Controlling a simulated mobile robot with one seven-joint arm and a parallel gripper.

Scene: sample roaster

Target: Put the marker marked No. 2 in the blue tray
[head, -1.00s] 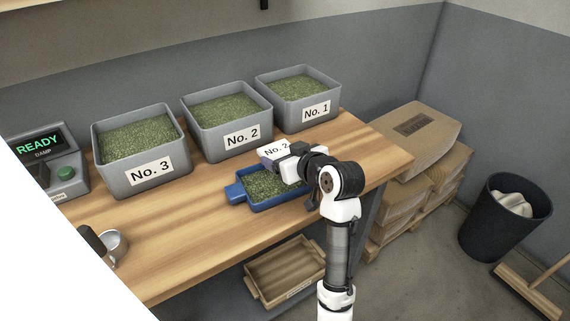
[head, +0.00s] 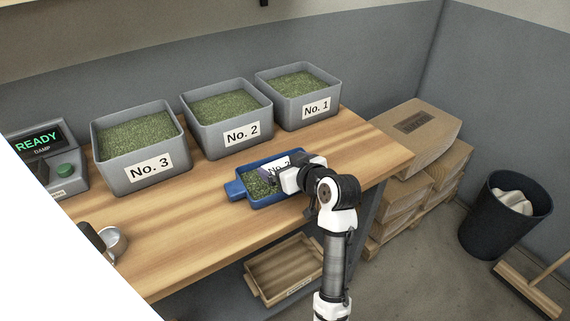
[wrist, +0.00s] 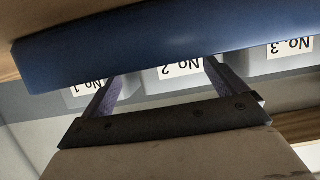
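The white No. 2 marker (head: 277,163) is low inside the blue tray (head: 232,191) in the head view, its label facing up and outward. My gripper (head: 270,175) reaches over the tray from the front right, against the marker's near side and covering part of it. In the wrist view, which is upside down, the blue tray wall (wrist: 150,45) spans the top and hides my fingertips. The two fingers (wrist: 158,78) stand well apart. The marker is hidden there, so whether they clasp it does not show.
Grey bins No. 3 (head: 140,188), No. 2 (head: 212,148) and No. 1 (head: 290,121), full of green beans, stand behind the tray. The bench (head: 190,235) is clear in front.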

